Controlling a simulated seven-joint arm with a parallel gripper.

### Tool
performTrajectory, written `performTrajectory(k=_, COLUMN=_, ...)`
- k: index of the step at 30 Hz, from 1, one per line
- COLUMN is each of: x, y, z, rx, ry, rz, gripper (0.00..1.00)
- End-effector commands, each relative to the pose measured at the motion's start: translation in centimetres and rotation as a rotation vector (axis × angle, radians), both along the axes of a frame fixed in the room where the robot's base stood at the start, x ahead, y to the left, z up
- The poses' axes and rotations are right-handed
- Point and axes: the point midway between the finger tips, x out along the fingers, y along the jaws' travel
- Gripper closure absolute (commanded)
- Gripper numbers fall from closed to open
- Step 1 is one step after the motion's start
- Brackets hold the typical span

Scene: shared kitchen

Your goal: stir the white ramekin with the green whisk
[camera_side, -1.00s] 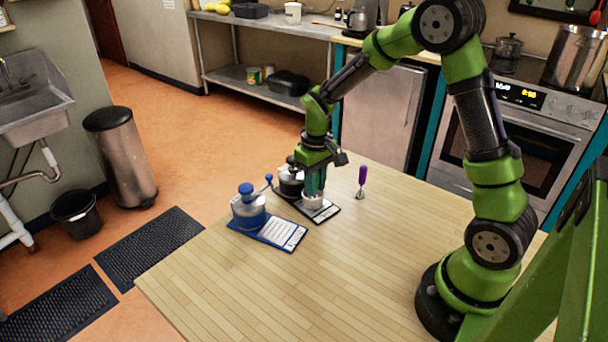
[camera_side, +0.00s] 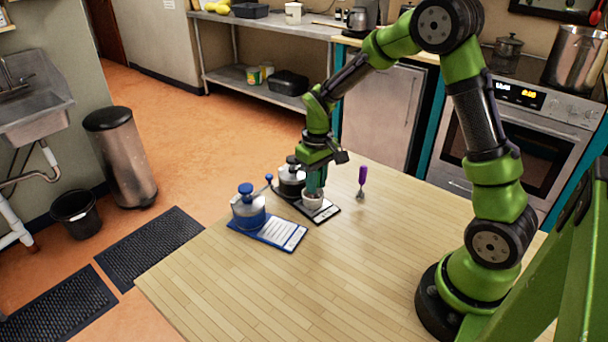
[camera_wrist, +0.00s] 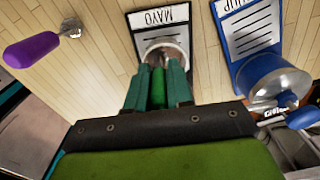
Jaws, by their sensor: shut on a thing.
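My gripper (camera_side: 315,178) points down over the white ramekin (camera_side: 313,203), its fingers shut on the green whisk. In the wrist view the green handle of the whisk (camera_wrist: 158,88) shows between the teal fingers. The whisk's lower end is hidden by the fingers and the ramekin, so I cannot see how deep it sits. The ramekin's pale rim (camera_wrist: 163,41) shows just beyond the fingertips in the wrist view. The ramekin stands on the dark-edged card labelled MAYO (camera_wrist: 160,16).
A dark-based pot with a metal body (camera_side: 291,180) stands just left of the ramekin. A blue pot with a crank (camera_side: 249,208) stands on a blue card (camera_side: 285,235). A purple-handled whisk (camera_side: 362,178) is to the right. The front of the wooden table (camera_side: 300,295) is clear.

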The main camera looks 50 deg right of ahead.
Motion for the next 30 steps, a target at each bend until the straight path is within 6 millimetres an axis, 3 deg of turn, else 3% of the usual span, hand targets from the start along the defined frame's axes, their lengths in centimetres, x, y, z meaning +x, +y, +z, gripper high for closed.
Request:
performTrajectory(k=8, x=1.1, y=0.7, z=0.0, rx=-0.001, ry=-0.001, rz=0.002, gripper=1.00)
performTrajectory(k=14, x=0.3, y=1.3, z=0.0, rx=0.000, ry=0.000, rz=0.001, gripper=1.00)
performTrajectory(k=24, x=-0.1, y=0.0, z=0.0, rx=0.000, ry=0.000, rz=0.000, gripper=1.00)
performTrajectory(k=30, x=0.3, y=0.5, z=0.1, rx=0.000, ry=-0.001, rz=0.001, gripper=1.00)
